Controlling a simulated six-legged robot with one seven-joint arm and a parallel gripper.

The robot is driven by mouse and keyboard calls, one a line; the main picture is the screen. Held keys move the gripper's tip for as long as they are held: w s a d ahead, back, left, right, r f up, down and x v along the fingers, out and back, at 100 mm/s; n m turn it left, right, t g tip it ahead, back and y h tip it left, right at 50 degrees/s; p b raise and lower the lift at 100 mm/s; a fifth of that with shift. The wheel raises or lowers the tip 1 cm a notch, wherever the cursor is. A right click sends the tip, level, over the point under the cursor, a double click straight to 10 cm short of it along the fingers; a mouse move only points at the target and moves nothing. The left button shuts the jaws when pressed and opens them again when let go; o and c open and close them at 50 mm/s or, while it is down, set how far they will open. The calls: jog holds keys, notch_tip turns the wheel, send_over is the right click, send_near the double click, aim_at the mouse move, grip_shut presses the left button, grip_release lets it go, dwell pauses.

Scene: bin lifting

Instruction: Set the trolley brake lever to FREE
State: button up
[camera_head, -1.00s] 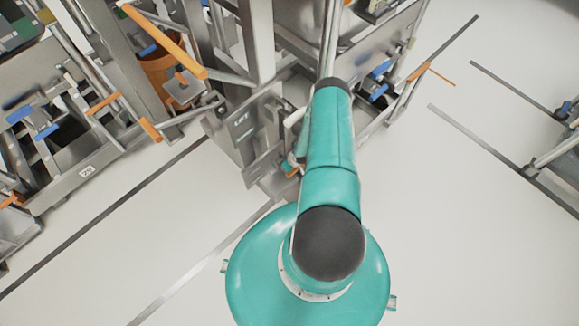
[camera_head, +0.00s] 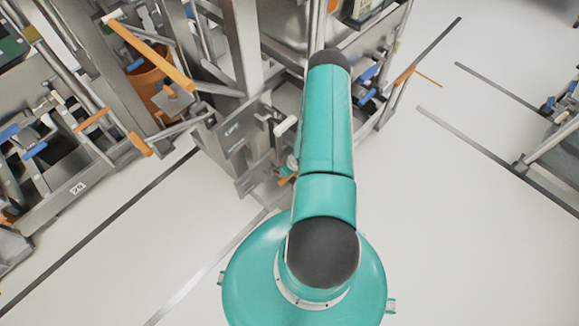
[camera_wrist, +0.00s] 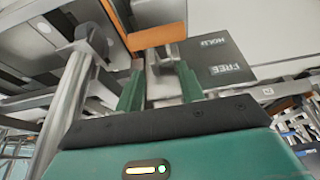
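The brake label plate (camera_wrist: 215,62) is dark grey and reads HOLD and FREE, upside down in the wrist view. An orange bar (camera_wrist: 155,37), which looks like the lever's handle, lies beside the plate, just beyond my fingertips. Whether it touches them I cannot tell. My gripper (camera_wrist: 160,82) shows two green fingers standing apart, with no held thing clearly visible between them. In the head view my teal arm hides the gripper and most of the lever area. A small orange piece (camera_head: 286,181) shows left of the arm.
A metal frame with a LIFT plate (camera_head: 232,130) stands left of my arm. A long orange handle (camera_head: 150,52) and an orange bucket (camera_head: 150,88) are at upper left. A bin trolley marked 29 (camera_head: 77,188) is at left.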

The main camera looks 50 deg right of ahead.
jog(key=v, duration=0.3)
jog(key=shift+s+r, duration=0.1)
jog(key=shift+r, duration=0.25)
dwell(0.7)
